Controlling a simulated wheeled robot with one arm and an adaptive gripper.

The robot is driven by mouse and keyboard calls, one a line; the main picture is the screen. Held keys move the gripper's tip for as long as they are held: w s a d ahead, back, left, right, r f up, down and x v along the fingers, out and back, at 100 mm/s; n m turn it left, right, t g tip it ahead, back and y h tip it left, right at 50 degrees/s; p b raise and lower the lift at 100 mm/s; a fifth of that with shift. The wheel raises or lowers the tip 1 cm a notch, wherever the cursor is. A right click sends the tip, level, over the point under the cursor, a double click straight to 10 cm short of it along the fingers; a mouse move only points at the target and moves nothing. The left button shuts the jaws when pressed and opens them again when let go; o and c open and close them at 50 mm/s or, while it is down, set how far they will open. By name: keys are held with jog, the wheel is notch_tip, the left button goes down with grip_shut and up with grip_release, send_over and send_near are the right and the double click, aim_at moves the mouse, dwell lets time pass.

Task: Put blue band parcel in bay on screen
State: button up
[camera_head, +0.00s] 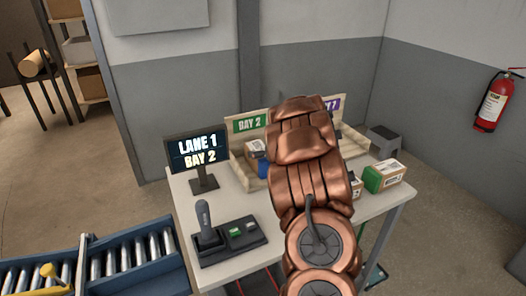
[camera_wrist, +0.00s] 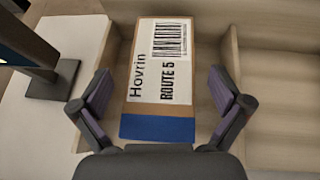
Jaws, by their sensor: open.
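The blue band parcel (camera_wrist: 158,128) is a brown box with a blue band at its near end and a white label reading "Hovrin" and "ROUTE 5". It lies in a wooden-walled bay, seen in the wrist view. In the head view part of the parcel (camera_head: 257,149) shows below the green BAY 2 sign (camera_head: 250,122). My gripper (camera_wrist: 159,88) is open, with one finger on each side of the parcel, apart from it. My arm hides the gripper in the head view. The screen (camera_head: 197,149) reads "LANE 1" and "BAY 2".
A green-banded parcel (camera_head: 383,176) sits at the right of the table (camera_head: 225,194), with another box partly behind my arm. A joystick panel (camera_head: 228,238) stands at the front left. A roller conveyor (camera_head: 100,266) is at left. A purple bay sign (camera_head: 333,103) is partly hidden.

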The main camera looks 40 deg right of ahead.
jog(key=shift+r, duration=0.15)
jog(key=b+v, duration=0.3)
jog(key=v, duration=0.9)
jog(key=shift+b, duration=0.4)
